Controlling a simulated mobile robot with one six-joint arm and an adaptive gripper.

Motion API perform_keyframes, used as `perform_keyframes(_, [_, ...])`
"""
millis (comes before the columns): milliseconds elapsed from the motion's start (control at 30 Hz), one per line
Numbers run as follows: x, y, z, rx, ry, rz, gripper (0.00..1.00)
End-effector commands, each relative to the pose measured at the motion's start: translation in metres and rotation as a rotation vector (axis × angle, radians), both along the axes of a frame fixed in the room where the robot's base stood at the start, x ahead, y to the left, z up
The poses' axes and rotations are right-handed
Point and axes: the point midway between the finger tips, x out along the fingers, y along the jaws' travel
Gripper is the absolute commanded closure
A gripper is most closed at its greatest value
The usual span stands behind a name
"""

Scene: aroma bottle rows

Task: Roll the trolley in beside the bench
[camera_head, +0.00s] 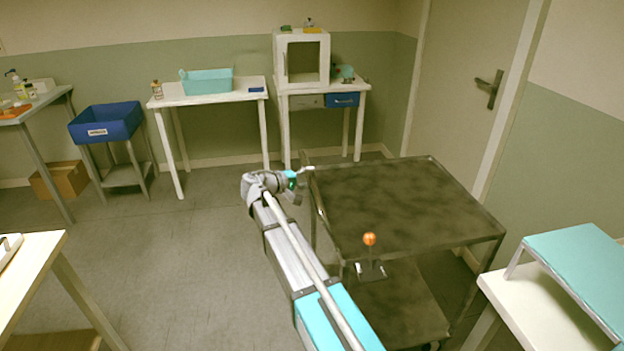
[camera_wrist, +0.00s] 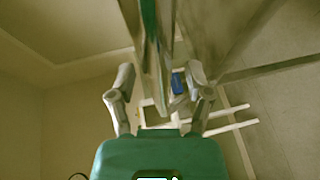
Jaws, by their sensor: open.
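The trolley (camera_head: 400,205) is dark, mottled metal with a rimmed top tray and a lower shelf (camera_head: 395,310). It stands right of centre in the head view, near the door. An orange ball knob (camera_head: 369,239) on a thin stem shows at its near side, above a small dark plate (camera_head: 370,270). My gripper (camera_head: 302,181) is beside the trolley's far left corner; I cannot tell whether it touches. In the wrist view my gripper (camera_wrist: 160,72) has its two fingers spread, with blurred bars between and beyond them. Which table is the bench is unclear.
A white table (camera_head: 212,97) with a teal bin and a white table (camera_head: 325,88) with a cabinet stand at the back. A blue tub (camera_head: 106,122) stands left of them. A teal-topped table (camera_head: 580,265) is close to the trolley's right. Floor (camera_head: 185,260) is clear left of my arm.

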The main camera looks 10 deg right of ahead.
Motion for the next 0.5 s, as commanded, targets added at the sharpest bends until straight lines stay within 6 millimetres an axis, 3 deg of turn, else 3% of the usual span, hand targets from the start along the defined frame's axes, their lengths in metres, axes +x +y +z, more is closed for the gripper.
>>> perform_keyframes(400, [0.0018, -0.0035, -0.0007, 0.0, 0.0, 0.001, 0.35])
perform_keyframes(500, [0.0017, -0.0033, -0.0008, 0.0, 0.0, 0.001, 0.53])
